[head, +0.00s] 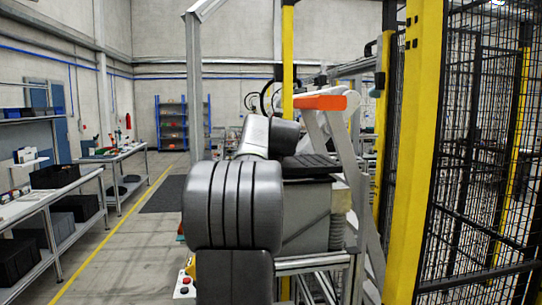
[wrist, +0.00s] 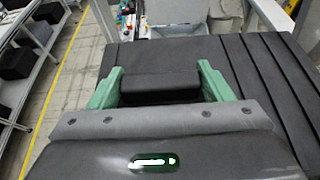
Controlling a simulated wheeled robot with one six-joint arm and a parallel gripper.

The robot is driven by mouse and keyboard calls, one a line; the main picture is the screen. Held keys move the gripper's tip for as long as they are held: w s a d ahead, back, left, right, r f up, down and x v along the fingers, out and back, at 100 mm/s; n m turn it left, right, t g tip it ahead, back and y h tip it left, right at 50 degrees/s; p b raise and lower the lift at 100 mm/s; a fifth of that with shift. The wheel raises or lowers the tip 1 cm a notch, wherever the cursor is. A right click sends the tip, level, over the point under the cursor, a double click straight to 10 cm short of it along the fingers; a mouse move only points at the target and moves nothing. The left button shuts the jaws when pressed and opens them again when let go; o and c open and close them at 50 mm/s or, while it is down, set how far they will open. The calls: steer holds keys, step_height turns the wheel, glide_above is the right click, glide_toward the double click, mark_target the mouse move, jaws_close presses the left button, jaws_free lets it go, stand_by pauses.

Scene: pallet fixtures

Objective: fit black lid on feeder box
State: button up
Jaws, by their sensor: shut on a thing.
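The black lid (head: 314,166) shows in the head view as a dark ribbed slab at the top of the grey feeder box (head: 308,215). I cannot tell whether it rests on the box or sits just above it. In the wrist view the lid (wrist: 272,85) fills much of the frame, with long grooves on the right. My gripper (wrist: 158,82) has its green fingers on either side of the lid's black raised handle and is shut on it. My arm hides the gripper and the left part of the box in the head view.
A yellow post (head: 418,150) and black mesh fence (head: 480,160) stand close on the right. An orange-topped frame (head: 320,102) rises behind the lid. Benches with black bins (head: 55,177) line the left, with open floor between.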

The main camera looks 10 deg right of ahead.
steer(key=shift+f, duration=0.1)
steer(key=shift+f, duration=0.35)
steer(key=o, duration=1.5)
steer(key=shift+c, duration=0.2)
steer(key=shift+r, duration=0.35)
steer(key=b+v, duration=0.2)
steer(key=v, duration=1)
steer(key=shift+b, duration=0.4)
steer(key=shift+f, duration=0.15)
